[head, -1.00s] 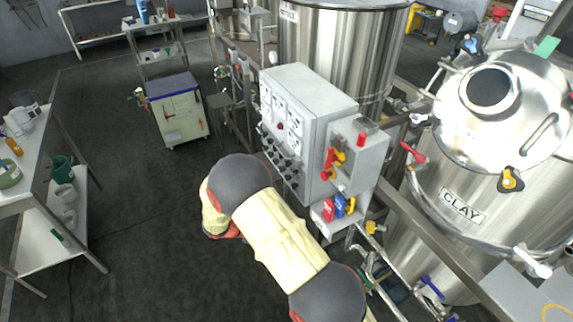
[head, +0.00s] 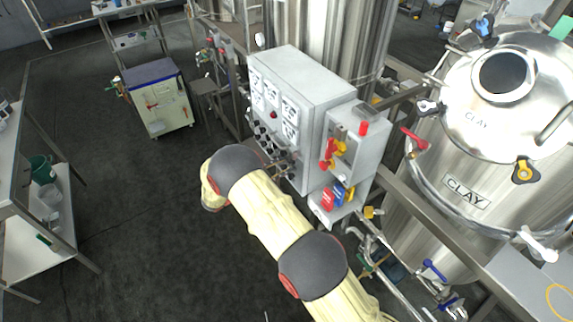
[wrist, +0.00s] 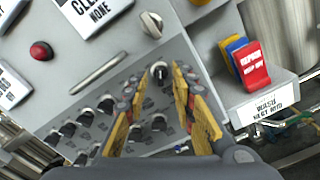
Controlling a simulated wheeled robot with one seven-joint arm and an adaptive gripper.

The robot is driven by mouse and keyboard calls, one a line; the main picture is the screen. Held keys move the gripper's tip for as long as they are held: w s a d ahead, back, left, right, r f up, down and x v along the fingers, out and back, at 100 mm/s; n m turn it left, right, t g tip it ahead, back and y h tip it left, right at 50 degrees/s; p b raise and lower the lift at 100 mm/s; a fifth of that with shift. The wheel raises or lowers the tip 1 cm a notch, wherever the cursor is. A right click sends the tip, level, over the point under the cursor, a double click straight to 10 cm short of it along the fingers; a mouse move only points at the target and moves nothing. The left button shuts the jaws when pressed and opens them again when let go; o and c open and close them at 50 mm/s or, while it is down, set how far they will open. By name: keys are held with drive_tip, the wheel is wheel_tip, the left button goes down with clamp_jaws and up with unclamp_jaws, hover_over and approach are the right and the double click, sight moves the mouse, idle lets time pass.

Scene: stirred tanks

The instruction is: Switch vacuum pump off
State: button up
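More black switches (wrist: 68,130) lie to the left. No vacuum pump label is readable. My arm hides part of the lower panel in the head view.
A red button (wrist: 41,50) and a grey knob (wrist: 152,24) are close to my gripper. A steel tank marked CLAY (head: 465,193) stands right.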

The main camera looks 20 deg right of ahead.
sight(291, 163)
drive_tip(key=shift+x, duration=1.3)
drive_tip(key=shift+c, duration=1)
drive_tip(key=c, duration=0.4)
clamp_jaws()
